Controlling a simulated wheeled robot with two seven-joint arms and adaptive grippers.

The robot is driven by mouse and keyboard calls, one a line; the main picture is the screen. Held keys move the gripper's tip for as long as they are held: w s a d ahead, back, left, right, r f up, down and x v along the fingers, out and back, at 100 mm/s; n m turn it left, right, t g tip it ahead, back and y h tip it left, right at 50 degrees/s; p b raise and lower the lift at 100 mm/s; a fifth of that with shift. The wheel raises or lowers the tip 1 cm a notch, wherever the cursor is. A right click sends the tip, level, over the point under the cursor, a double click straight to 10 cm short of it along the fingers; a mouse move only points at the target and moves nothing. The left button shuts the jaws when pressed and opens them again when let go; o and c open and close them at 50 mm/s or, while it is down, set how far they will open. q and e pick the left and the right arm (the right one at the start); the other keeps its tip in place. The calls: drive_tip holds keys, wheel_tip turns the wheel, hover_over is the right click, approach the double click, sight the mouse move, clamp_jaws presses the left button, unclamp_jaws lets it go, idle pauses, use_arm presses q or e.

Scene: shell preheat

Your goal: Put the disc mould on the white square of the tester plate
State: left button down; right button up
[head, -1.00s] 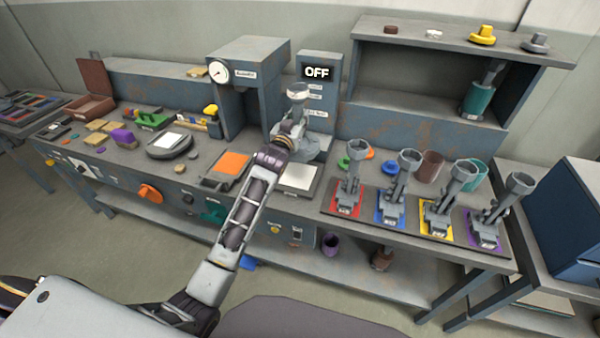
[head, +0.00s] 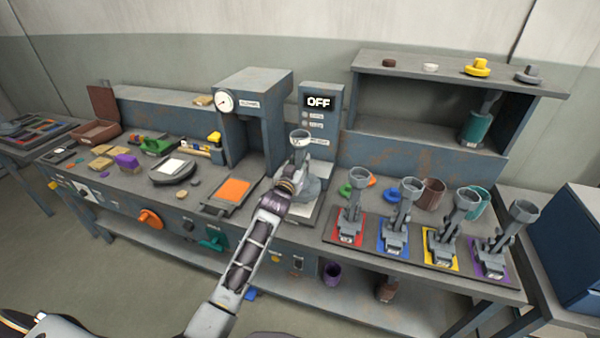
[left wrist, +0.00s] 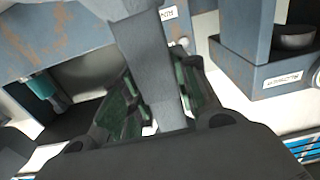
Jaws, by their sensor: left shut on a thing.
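My left gripper (head: 289,186) is shut on the grey disc mould (head: 300,140), which has a cup on top and a wide round base. I hold it upright in front of the panel reading OFF. Its base overlaps the white square (head: 304,210) in the head view; whether it touches cannot be told. My arm and the mould hide much of the square. In the left wrist view the mould's grey stem (left wrist: 150,60) stands between the dark fingers; its base is hidden. My right gripper is not in view.
Several grey cup-topped moulds stand right on coloured squares, the nearest on a red one (head: 347,228). Left are an orange-topped plate (head: 235,190) and a press with a gauge (head: 224,101). The OFF panel (head: 318,102) stands close behind the mould. A shelf (head: 440,66) is at the back right.

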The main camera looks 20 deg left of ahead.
use_arm(q)
drive_tip(key=shift+f, duration=0.1)
idle(0.3)
drive_tip(key=shift+f, duration=1.85)
drive_tip(key=c, duration=1.1)
unclamp_jaws()
drive_tip(key=shift+f, duration=0.1)
drive_tip(key=shift+s+a+b, duration=0.2)
drive_tip(key=shift+s+b, duration=0.1)
drive_tip(key=shift+s, duration=5.75)
